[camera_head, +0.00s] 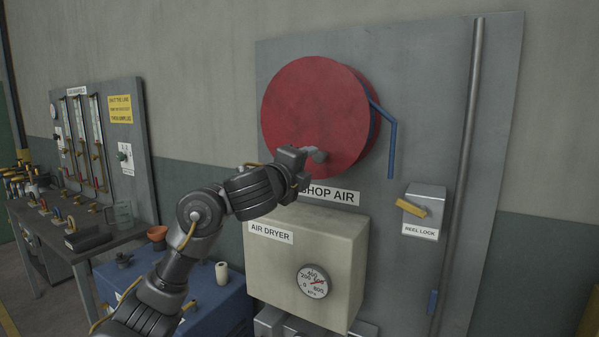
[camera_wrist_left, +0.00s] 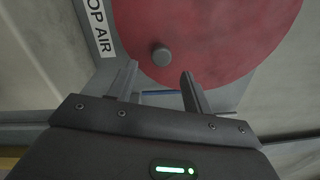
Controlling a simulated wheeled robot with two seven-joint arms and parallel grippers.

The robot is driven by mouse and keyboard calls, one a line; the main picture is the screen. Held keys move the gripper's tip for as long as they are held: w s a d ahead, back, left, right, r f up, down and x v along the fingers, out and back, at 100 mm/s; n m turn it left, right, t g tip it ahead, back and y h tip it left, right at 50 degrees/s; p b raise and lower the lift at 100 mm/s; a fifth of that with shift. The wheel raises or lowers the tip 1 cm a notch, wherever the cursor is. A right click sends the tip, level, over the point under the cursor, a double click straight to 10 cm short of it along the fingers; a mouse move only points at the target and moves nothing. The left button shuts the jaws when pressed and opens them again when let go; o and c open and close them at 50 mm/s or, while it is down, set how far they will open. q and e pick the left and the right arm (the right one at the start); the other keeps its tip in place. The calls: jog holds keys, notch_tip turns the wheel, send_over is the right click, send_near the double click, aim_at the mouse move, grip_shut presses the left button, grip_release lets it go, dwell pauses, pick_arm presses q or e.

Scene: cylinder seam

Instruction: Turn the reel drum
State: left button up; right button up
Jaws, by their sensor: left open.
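The reel drum (camera_head: 315,105) is a large red disc on the grey wall panel, with its face towards me; it fills the upper part of the left wrist view (camera_wrist_left: 225,40). A short grey knob (camera_head: 319,156) stands out from the lower part of its face. In the left wrist view the knob (camera_wrist_left: 161,56) appears just beyond the fingertips, roughly centred between them. My left gripper (camera_head: 302,154) is in front of the drum's lower face. Its two fingers (camera_wrist_left: 160,80) are apart, with nothing held. My right gripper is in neither view.
A blue hose (camera_head: 391,145) hangs from the drum's right side. A reel lock box (camera_head: 425,210) with a yellow lever (camera_head: 411,208) is lower right. An air dryer box (camera_head: 290,262) with a gauge juts out below. A vertical pipe (camera_head: 460,170) runs at the right.

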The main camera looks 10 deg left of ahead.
pick_arm(q)
jog(key=shift+p+v, duration=0.35)
jog(key=shift+v, duration=1.4)
